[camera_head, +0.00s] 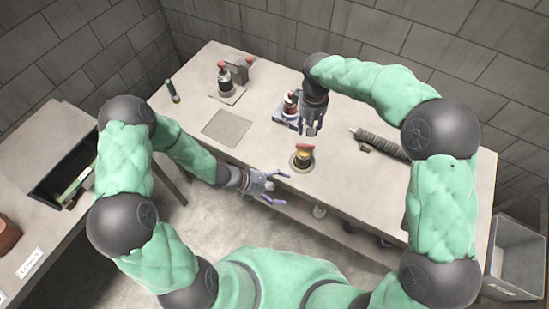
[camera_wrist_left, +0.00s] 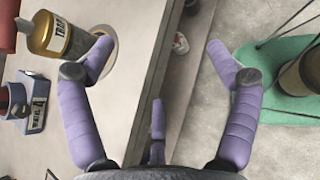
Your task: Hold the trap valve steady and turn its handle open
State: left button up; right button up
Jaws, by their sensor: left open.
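A labelled blue-grey fixture (camera_head: 287,122) stands beside my right gripper. A ridged dark tube (camera_head: 380,143) lies to the right. Another valve-like fixture (camera_head: 224,80) and a green cylinder (camera_head: 172,91) stand farther left. The table (camera_head: 270,140) is clear left of the trap valve.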

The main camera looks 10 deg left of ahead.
aim_at(299, 153)
pick_arm(q)
jog(key=w+a+r+n+t, duration=0.1)
jog(key=w, duration=0.1)
jog(key=w+a+r+n+t, duration=0.1)
jog(key=w+r+n+t, duration=0.1)
jog(key=w, duration=0.1)
jog(key=w+r+n+t, duration=0.1)
jog(key=w+t, duration=0.1)
jog(key=w, duration=0.1)
jog(key=shift+a+r+n, duration=0.25)
jog(key=shift+a+n, duration=0.05)
jog(key=shift+a, duration=0.1)
jog(key=shift+w+d, duration=0.1)
jog(key=shift+w, duration=0.15)
jog(key=x, duration=1)
jog(key=shift+w+d, duration=0.1)
jog(key=shift+w, duration=0.05)
jog(key=shift+c, duration=0.3)
